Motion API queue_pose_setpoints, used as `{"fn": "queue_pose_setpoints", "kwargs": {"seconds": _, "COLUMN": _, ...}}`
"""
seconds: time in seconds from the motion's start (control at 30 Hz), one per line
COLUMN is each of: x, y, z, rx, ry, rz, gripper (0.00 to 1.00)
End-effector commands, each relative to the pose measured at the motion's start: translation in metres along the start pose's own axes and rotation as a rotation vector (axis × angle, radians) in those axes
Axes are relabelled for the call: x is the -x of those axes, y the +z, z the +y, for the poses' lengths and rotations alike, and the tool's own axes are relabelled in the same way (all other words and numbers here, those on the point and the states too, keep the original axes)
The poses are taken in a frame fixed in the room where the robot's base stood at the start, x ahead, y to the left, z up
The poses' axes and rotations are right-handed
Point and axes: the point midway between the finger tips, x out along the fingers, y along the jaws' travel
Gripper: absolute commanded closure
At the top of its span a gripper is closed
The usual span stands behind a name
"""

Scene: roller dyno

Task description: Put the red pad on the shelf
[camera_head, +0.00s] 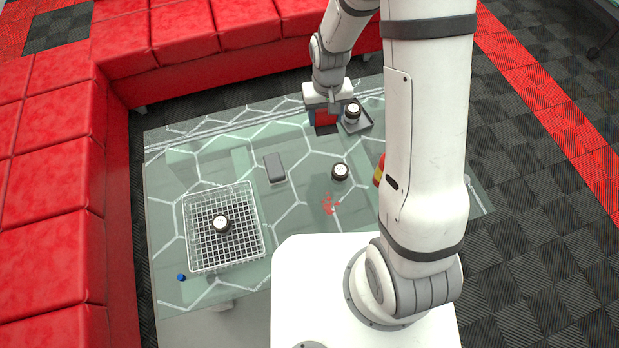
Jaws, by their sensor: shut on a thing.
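My gripper (325,117) is at the far side of the glass table, pointing down, shut on the red pad (326,117). The pad's red face shows between the fingers, with a dark edge or shadow below it. I cannot tell whether the pad touches the table. Just right of the gripper is a small dark tray (366,124) with a dark, white-topped jar (352,112) on it. I cannot make out a clear shelf in this view.
The glass table (165,215) holds a white wire basket (190,235) with a jar inside, a grey block (274,167), another jar (340,172), red bits (329,204) and a blue cap (181,277). A red-yellow item is partly hidden behind my arm. Red sofas border the left and back.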

Motion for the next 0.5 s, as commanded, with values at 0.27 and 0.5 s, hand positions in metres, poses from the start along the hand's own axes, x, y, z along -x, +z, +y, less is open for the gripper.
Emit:
{"fn": "queue_pose_setpoints", "kwargs": {"seconds": 0.27, "x": -0.061, "y": 0.018, "z": -0.04, "rx": 0.081, "ry": 0.0, "rz": 0.002, "gripper": 0.7}}
{"fn": "queue_pose_setpoints", "kwargs": {"seconds": 0.5, "x": -0.076, "y": 0.025, "z": -0.051, "rx": 0.106, "ry": 0.0, "rz": -0.001, "gripper": 0.7}}
